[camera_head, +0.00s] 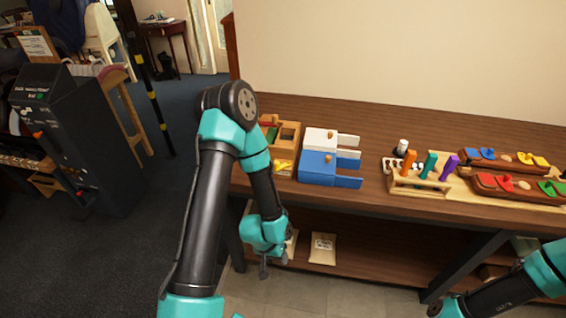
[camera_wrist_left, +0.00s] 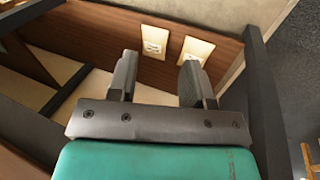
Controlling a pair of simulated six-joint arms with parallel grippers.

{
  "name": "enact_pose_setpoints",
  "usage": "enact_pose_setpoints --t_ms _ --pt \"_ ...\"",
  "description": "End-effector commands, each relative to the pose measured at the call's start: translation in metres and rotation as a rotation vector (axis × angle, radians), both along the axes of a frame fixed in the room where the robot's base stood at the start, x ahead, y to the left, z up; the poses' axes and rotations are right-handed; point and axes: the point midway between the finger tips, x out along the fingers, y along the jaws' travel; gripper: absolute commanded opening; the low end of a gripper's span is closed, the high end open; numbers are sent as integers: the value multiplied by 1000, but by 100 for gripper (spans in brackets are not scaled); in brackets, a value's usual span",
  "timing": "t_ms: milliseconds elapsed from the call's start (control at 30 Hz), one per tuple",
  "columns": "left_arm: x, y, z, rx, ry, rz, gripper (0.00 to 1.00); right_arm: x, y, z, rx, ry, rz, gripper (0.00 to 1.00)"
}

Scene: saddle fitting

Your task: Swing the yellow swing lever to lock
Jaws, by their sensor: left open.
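Two yellow pieces (camera_head: 533,159) sit at the right end of the rear dark-red wooden holder (camera_head: 490,165), beside blue ones. I cannot tell which of these is the swing lever. My left gripper (camera_head: 265,268) hangs below the tabletop's front edge, away from all of them, pointing down. In the left wrist view its two fingers (camera_wrist_left: 158,85) are apart with nothing between them. My right gripper (camera_head: 440,308) is at the bottom edge, partly cut off, its jaws unclear.
The front holder (camera_head: 505,187) carries red and green pieces. A wooden rack (camera_head: 420,187) holds orange, teal and purple handles. White and blue boxes (camera_head: 318,167) stand left of centre. Packets (camera_head: 322,249) lie on the lower shelf. The table's rear strip is clear.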

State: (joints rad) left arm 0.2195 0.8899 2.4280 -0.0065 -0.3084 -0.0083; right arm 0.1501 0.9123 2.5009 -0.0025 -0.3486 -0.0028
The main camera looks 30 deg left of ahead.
Motion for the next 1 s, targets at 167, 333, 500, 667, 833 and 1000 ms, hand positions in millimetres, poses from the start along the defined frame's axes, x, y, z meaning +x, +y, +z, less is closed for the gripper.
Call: enact_pose_setpoints --t_ms 167,333,500,667,833,1000 --pt "-24 -27 4 -9 27 -64 46 0 0 0 0 0 0 0" --pt "-23 -35 8 -18 49 -119 46 0 0 0 0 0 0 0" --pt "-14 -40 13 -28 82 -185 46 0 0 0 0 0 0 0" --pt "-5 -43 20 -33 121 -263 46 0 0 0 0 0 0 0" --pt "10 -46 34 -29 179 -383 46 0 0 0 0 0 0 0" --pt "31 -45 60 0 268 -545 46 0 0 0 0 0 0 0"
